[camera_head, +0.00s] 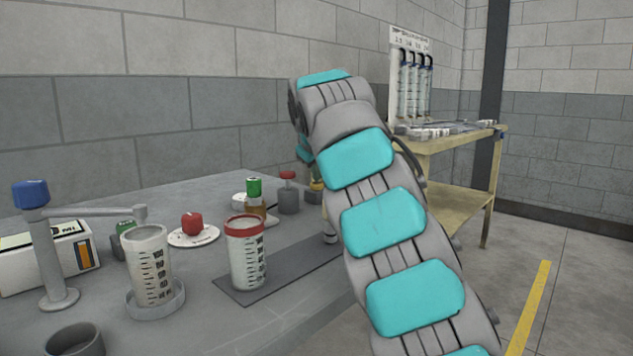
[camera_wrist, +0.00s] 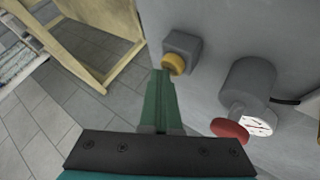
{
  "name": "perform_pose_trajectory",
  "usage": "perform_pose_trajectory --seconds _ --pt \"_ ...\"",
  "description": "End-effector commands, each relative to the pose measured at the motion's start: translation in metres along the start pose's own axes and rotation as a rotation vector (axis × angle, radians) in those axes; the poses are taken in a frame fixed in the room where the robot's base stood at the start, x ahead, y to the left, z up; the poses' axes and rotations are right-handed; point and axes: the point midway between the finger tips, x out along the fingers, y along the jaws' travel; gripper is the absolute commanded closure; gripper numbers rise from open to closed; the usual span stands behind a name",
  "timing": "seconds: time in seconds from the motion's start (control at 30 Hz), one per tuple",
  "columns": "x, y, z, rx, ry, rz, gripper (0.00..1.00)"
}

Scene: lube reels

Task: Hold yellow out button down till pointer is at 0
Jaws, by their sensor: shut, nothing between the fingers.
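The yellow button (camera_wrist: 173,63) sits on the front of a small grey box (camera_wrist: 183,43) in the wrist view. It also shows, partly hidden by my arm, in the head view (camera_head: 316,185). My gripper (camera_wrist: 163,74) is shut, its green fingers together and empty. Their tips appear just below the yellow button; I cannot tell whether they touch it. A grey cylinder with a red cap (camera_wrist: 230,129) stands to the right, and the white dial (camera_wrist: 260,122) shows beside it. The dial's pointer is too small to read. My arm hides the gripper in the head view.
On the grey table (camera_head: 270,330) stand a red-rimmed measuring cup (camera_head: 246,262), a second cup (camera_head: 152,275) under a blue-topped spout (camera_head: 32,195), and a red knob (camera_head: 192,224) on a white dial. A wooden stand (camera_head: 470,143) is beyond, with open floor beside it.

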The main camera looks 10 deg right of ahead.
Motion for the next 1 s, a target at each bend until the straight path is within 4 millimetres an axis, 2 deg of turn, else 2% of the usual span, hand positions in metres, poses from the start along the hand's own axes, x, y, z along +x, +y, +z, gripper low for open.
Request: perform_pose_trajectory --seconds 1.0 --pt "-0.017 0.013 -0.013 0.000 0.000 0.000 1.00"
